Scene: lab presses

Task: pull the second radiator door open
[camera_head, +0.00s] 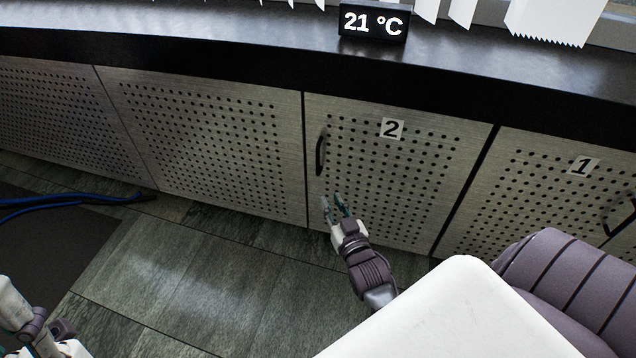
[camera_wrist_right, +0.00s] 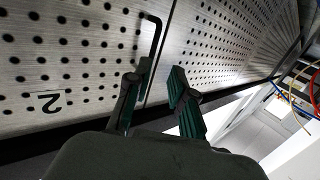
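The second radiator door (camera_head: 400,190) is a perforated grey panel labelled 2, and it looks closed. Its black vertical handle (camera_head: 320,155) is at the upper left edge. My right gripper (camera_head: 335,203) is open and empty, below and slightly right of the handle in the head view. In the right wrist view the door (camera_wrist_right: 60,60) shows on the left. There the handle (camera_wrist_right: 153,38) lies just beyond the open fingertips of my right gripper (camera_wrist_right: 158,72), with no clear contact. Part of my left arm shows at the lower left of the head view, but its fingertips do not show clearly.
Door 1 (camera_head: 560,190) is to the right with its own black handle (camera_head: 620,217). A plain perforated panel (camera_head: 210,140) is to the left. A dark countertop (camera_head: 200,50) runs above with a 21 °C display (camera_head: 373,22). Blue cables (camera_head: 75,200) lie on the floor at left.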

